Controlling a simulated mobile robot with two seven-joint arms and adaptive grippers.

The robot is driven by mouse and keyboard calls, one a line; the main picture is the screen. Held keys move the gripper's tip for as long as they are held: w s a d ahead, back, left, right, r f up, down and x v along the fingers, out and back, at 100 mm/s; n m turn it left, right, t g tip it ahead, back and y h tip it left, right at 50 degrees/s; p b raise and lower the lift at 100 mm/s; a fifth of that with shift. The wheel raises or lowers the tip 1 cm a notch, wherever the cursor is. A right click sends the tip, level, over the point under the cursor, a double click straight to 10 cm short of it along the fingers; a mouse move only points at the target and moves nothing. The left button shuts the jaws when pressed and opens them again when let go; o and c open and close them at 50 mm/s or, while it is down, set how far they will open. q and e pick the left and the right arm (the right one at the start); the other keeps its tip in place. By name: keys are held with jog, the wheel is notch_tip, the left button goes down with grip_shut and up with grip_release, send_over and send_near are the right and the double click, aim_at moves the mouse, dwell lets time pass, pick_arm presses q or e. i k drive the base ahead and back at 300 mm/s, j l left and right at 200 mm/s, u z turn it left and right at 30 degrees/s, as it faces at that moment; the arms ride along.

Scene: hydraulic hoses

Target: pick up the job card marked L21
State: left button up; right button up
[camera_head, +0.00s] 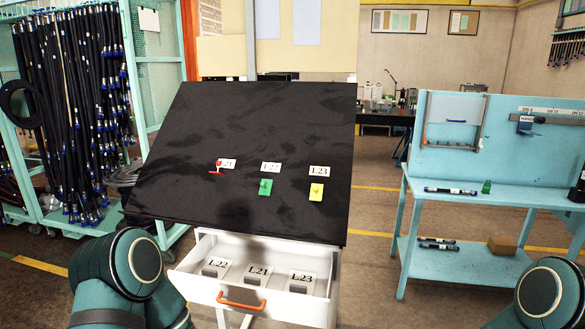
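A white card marked L21 (259,270) lies in the middle of the open drawer (322,313), with a small dark grey piece at its front edge. A card marked L22 (219,263) is left of it and one marked L23 (303,277) is right of it. On the black sloped board (255,130) above, another L21 label (228,163) sits by a small red piece (217,168). Parts of my two arms show at the lower left and lower right. Neither of my grippers is in view.
The drawer has an orange handle (242,301) on its front. Green (265,187) and yellow (316,192) pieces sit on the board by other labels. A hose rack (152,75) stands left; a light-blue bench (460,182) stands right. Floor shows between board and bench.

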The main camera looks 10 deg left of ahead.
aim_at(256, 275)
jog(key=k+l+u, duration=0.15)
jog(key=l+u, duration=0.25)
jog(key=k+l+u, duration=0.15)
jog(key=u, duration=0.3)
